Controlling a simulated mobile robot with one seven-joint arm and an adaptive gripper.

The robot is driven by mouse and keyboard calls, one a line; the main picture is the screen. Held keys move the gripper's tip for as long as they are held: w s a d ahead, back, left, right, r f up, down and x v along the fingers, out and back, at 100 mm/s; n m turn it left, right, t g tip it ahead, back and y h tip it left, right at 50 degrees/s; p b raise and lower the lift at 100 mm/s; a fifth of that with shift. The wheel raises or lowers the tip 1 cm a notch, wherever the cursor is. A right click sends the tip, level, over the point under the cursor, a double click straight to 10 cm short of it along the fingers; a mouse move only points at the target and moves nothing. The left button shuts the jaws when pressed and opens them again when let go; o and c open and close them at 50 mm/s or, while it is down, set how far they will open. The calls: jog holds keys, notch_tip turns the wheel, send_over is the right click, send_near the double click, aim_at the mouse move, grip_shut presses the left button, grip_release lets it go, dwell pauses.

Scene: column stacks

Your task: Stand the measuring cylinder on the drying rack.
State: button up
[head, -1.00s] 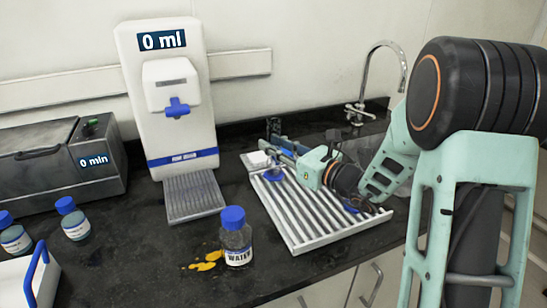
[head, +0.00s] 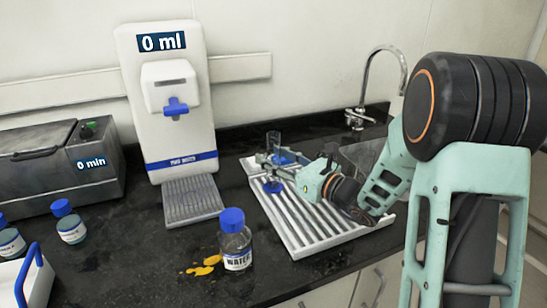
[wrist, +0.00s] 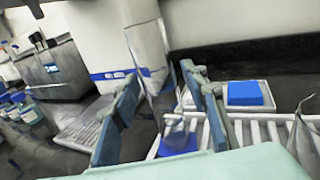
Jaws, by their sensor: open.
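The measuring cylinder (head: 272,140) is clear, with a blue base (head: 272,187). It stands about upright on the left part of the white drying rack (head: 310,238), and the base appears to rest on the slats. In the wrist view the clear tube (wrist: 150,55) runs up between my fingers, with its blue base (wrist: 180,142) below on the rack (wrist: 265,130). My gripper (head: 267,167) is around the tube, its fingers spread. In the wrist view a finger shows on each side of the tube (wrist: 160,80). Part of the cylinder is hidden by my fingers.
A water dispenser (head: 168,100) reading 0 ml stands left of the rack. A WATER bottle (head: 235,240) stands in front beside an orange spill (head: 202,268). A blue block (wrist: 245,93) lies in a white tray behind the rack. A clear vessel (wrist: 300,130) is at right.

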jog(key=shift+r, duration=0.2)
jog(key=v, duration=1.2)
jog(key=shift+r, duration=0.1)
